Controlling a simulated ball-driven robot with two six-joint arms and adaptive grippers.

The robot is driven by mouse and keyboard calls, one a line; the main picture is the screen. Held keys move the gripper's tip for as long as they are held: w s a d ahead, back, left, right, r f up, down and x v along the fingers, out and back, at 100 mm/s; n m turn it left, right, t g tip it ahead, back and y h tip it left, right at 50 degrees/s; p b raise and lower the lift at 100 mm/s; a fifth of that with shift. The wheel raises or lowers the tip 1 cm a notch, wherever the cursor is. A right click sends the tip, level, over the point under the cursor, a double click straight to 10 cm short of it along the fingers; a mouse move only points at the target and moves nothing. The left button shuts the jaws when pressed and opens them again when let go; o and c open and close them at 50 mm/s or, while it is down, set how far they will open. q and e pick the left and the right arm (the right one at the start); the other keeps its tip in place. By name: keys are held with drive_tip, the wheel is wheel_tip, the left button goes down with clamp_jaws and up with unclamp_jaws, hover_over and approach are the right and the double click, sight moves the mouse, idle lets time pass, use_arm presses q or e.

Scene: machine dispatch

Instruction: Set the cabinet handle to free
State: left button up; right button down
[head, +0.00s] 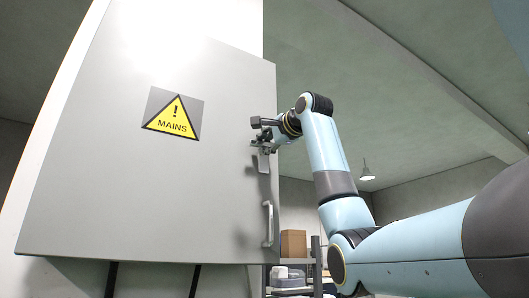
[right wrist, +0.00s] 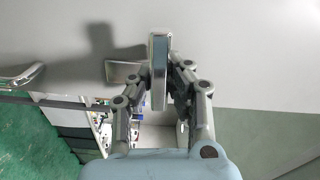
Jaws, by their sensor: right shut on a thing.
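The grey cabinet door (head: 85,185) fills the left of the head view. The cabinet handle (right wrist: 159,50), a shiny metal bar, shows in the right wrist view, running up the picture between the fingers. My right gripper (right wrist: 163,88) is shut on this bar, one finger on each side; it also shows in the head view (head: 264,138) at the door's right edge. There the gripper largely hides the bar, so its exact angle is hard to tell. A small grey plate (head: 263,163) sits just below the gripper. My left gripper is not in view.
A fixed D-shaped pull (head: 268,223) stands out from the door below the gripper. A yellow MAINS sign (head: 172,115) is on the door. A shelf with a cardboard box (head: 293,243) stands behind at the lower right.

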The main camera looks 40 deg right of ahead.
drive_tip(key=shift+m+b, duration=0.4)
drive_tip(key=shift+m, duration=0.6)
drive_tip(key=c, duration=1.2)
unclamp_jaws()
drive_tip(key=shift+w+d, duration=0.15)
drive_tip(key=shift+c, duration=0.2)
